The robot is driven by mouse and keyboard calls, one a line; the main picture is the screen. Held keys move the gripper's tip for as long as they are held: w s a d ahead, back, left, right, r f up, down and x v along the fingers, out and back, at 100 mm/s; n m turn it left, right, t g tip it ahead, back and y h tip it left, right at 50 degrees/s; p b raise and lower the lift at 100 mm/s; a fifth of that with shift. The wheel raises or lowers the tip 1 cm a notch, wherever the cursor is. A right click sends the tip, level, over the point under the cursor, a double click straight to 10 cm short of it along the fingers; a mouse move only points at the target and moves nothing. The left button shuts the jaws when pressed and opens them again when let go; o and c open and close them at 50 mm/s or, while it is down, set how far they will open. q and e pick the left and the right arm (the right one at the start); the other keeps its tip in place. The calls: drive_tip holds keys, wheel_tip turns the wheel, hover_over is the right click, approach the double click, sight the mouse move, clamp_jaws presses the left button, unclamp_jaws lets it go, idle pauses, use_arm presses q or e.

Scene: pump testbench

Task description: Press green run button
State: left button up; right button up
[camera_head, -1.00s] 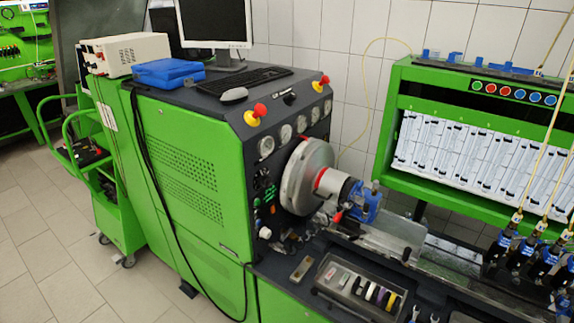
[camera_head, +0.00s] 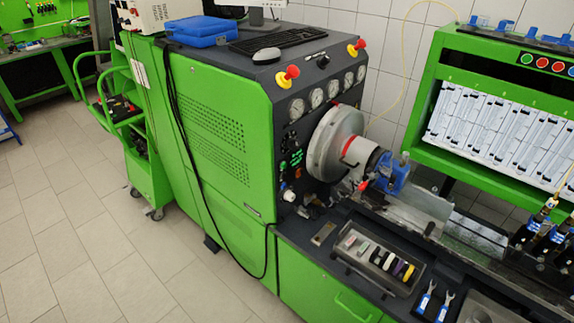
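Small green buttons or lights (camera_head: 296,158) sit on the dark front panel of the green test bench (camera_head: 225,140), left of the big metal disc (camera_head: 335,143). A round green button (camera_head: 527,59) also shows on the strip of the green frame at the right, beside red ones. I cannot tell from any label which is the run button. Neither of my grippers is in view.
Two red knobs on yellow bases (camera_head: 288,76) stand on the bench top. A tray of small parts (camera_head: 375,258) lies on the dark ledge in front of the disc. A green cart (camera_head: 145,140) stands at the left. The tiled floor (camera_head: 85,240) is largely clear.

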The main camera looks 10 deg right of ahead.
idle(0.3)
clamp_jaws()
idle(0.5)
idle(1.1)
